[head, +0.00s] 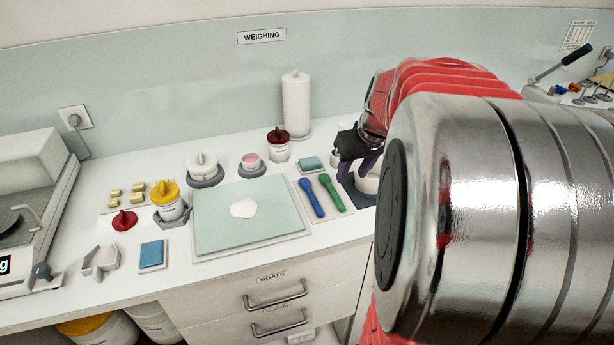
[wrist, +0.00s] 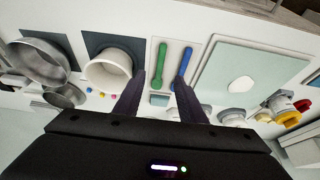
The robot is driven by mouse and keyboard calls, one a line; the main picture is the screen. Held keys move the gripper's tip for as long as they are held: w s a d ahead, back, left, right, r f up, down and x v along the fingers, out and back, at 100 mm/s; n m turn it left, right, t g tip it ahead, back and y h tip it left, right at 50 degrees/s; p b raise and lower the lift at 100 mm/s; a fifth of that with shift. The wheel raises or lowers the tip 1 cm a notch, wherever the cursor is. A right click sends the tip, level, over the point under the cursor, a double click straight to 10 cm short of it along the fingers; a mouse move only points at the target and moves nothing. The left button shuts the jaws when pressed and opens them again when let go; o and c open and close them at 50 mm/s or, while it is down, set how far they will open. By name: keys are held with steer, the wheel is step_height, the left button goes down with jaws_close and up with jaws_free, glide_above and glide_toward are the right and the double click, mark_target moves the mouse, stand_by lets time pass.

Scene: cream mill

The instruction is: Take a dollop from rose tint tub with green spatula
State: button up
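The green spatula (head: 331,193) lies flat on a pale rest beside the blue spatula (head: 311,198), right of the pale green board. The rose tint tub (head: 251,160) is a small open tub with pink contents, in a grey holder behind the board. My gripper (head: 357,170) is open and empty, raised above the bench near the white bowl, right of the spatulas. In the wrist view my gripper (wrist: 158,78) has its fingers apart, with the green spatula (wrist: 161,62) showing between them and the blue spatula (wrist: 182,76) near the right fingertip. I cannot pick out the tub surely there.
The pale green board (head: 225,230) carries a white dollop (head: 243,208). A maroon-topped jar (head: 279,150), paper roll (head: 296,105), white tub (head: 203,168) and yellow-lidded jar (head: 169,205) stand around it. A white bowl (wrist: 110,70) sits on a dark mat beside the spatulas.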

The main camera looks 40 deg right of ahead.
glide_toward(338, 200)
steer(key=shift+x, duration=1.3)
steer(key=shift+d, duration=0.2)
steer(key=shift+x, duration=2.6)
steer(key=shift+a, duration=0.15)
steer(key=shift+c, duration=0.3)
jaws_close()
